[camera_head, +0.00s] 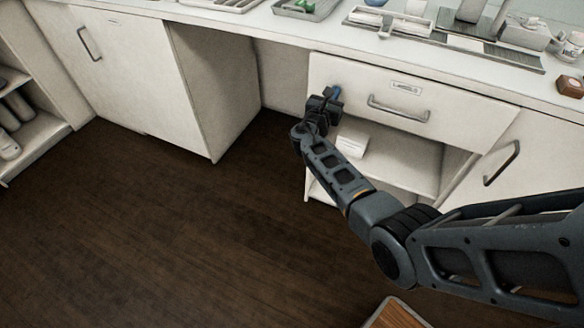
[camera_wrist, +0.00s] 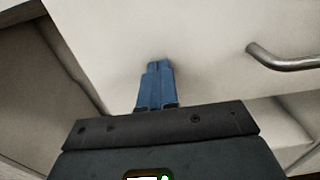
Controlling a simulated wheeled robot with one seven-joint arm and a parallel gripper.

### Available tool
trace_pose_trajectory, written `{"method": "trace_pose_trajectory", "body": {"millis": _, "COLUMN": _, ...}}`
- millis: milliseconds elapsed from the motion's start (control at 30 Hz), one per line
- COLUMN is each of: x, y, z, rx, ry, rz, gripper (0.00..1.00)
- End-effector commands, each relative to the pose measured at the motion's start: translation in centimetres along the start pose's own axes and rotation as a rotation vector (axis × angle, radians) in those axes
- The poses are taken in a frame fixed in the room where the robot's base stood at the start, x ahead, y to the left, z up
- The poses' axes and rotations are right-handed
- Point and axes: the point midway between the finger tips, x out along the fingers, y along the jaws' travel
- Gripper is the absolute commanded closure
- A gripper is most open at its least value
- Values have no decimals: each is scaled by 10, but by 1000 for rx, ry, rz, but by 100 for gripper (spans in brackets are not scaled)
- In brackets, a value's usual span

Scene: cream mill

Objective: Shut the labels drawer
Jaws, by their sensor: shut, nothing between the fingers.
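The labels drawer (camera_head: 365,82) is a cream front with a small label plate and a metal bar handle (camera_head: 398,108), under the white counter. No drawer interior shows above its front, and I cannot tell whether it sits fully flush. My gripper (camera_head: 335,93) is at the left part of the drawer front, left of the handle. In the wrist view its blue fingers (camera_wrist: 157,68) are together, with their tips against or very near the cream drawer front (camera_wrist: 200,40). The handle (camera_wrist: 285,60) is to their right there. Whether the tips touch is hard to tell.
An open shelf (camera_head: 395,165) with a white box (camera_head: 352,143) is below the drawer. A cupboard door (camera_head: 530,160) with a handle is to the right. Trays (camera_head: 306,8) and tools lie on the counter (camera_head: 280,27). Dark floor (camera_head: 150,230) is clear at left.

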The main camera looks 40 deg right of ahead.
Motion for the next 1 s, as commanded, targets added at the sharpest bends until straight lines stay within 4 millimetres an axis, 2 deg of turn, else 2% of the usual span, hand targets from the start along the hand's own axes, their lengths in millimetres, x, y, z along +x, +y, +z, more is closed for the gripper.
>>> {"method": "trace_pose_trajectory", "body": {"millis": 133, "x": 17, "y": 0, "z": -2, "rx": -1, "ry": 0, "rz": 0, "gripper": 100}}
{"method": "trace_pose_trajectory", "body": {"millis": 400, "x": 27, "y": 0, "z": 0, "rx": 0, "ry": 1, "rz": 0, "gripper": 100}}
{"method": "trace_pose_trajectory", "body": {"millis": 800, "x": 30, "y": -1, "z": 2, "rx": 4, "ry": 0, "rz": -3, "gripper": 100}}
{"method": "trace_pose_trajectory", "body": {"millis": 1000, "x": 20, "y": 1, "z": 2, "rx": 1, "ry": 0, "rz": -2, "gripper": 100}}
